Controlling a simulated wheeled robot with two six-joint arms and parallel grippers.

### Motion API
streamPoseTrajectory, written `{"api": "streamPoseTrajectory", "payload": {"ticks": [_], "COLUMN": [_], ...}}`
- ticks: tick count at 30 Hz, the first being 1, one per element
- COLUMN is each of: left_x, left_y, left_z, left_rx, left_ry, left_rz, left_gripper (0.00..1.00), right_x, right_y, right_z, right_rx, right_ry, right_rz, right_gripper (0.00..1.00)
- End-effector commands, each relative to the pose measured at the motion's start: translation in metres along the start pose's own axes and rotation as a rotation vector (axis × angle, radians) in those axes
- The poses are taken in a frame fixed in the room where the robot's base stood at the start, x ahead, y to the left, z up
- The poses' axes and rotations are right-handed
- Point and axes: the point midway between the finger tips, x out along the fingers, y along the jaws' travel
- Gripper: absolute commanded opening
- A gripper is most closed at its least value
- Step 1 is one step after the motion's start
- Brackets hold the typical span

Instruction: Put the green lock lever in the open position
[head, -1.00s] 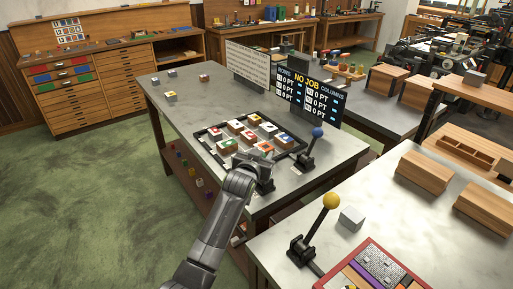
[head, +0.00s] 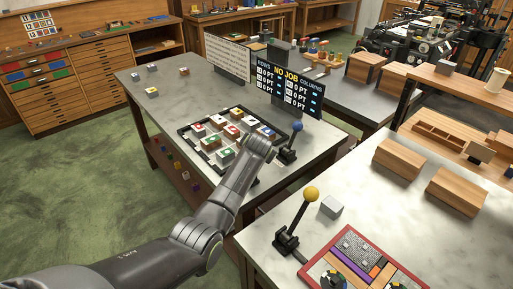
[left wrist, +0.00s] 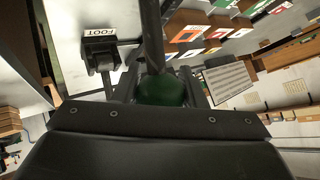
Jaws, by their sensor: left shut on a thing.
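In the left wrist view the green knob (left wrist: 163,90) of the lock lever sits between the fingers of my left gripper (left wrist: 160,95). Its dark shaft (left wrist: 152,38) runs up the picture away from the knob. My left gripper is shut on this knob. In the head view my left gripper (head: 262,146) is over the near right edge of the grey table, between the type tray and the blue-knobbed lever. There my arm and gripper hide the green lever, so its angle cannot be told. My right gripper is not in view.
A blue-knobbed lever (head: 297,127) stands close to the right of my left gripper. The tray of type blocks (head: 185,129) lies to its left. A yellow-knobbed lever (head: 311,194) stands on the front table. A black block with a FOOT label (left wrist: 100,47) shows in the wrist view.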

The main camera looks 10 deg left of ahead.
Motion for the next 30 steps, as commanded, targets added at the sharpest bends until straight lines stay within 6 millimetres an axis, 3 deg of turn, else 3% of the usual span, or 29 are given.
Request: {"api": "streamPoseTrajectory", "payload": {"ticks": [13,14,18,30], "left_x": [0.0008,0.0008,0.0008,-0.0021], "left_y": [0.0006,0.0006,0.0006,0.001], "left_z": [-0.0007,-0.0008,-0.0007,-0.0005], "left_rx": [0.008,0.008,0.007,0.006], "left_ry": [-0.008,-0.008,-0.007,-0.007], "left_rz": [0.0,0.0,0.0,0.0], "left_gripper": [0.0,0.39,0.57,0.59], "right_x": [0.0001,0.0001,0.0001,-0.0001], "right_y": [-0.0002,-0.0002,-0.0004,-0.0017], "right_z": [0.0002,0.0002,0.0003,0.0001], "right_rx": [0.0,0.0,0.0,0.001], "right_ry": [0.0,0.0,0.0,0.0], "right_rz": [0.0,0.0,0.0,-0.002], "right_gripper": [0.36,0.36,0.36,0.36]}}
